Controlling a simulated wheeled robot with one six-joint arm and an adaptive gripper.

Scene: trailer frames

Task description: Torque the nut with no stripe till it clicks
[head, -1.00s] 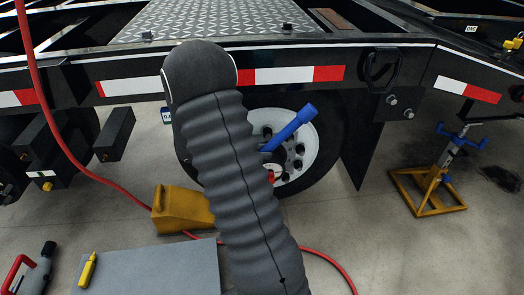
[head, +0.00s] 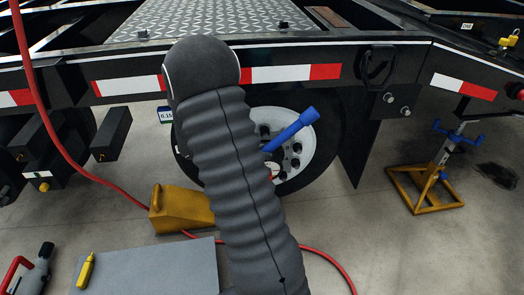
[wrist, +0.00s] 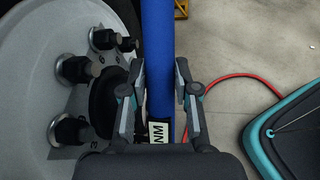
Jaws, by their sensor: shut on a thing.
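My gripper (wrist: 160,98) is shut on the blue shaft of the torque wrench (wrist: 158,45), with a finger on each side of it. A white label reading NM shows on the wrench just below the fingers. In the head view the wrench (head: 287,134) slants up to the right across the wheel, and my arm hides the gripper. The white wheel (head: 308,136) carries several dark nuts (wrist: 75,69) on studs, left of the wrench in the wrist view. I cannot make out stripes on them. The wrench's working end is hidden, so I cannot tell whether it sits on a nut.
A yellow wheel chock (head: 180,208) stands on the floor by the tyre. A red hose (head: 85,172) hangs down and runs across the floor. A yellow jack stand (head: 428,190) is at right. A grey-topped surface (head: 150,268) with a yellow marker (head: 86,270) is at front left.

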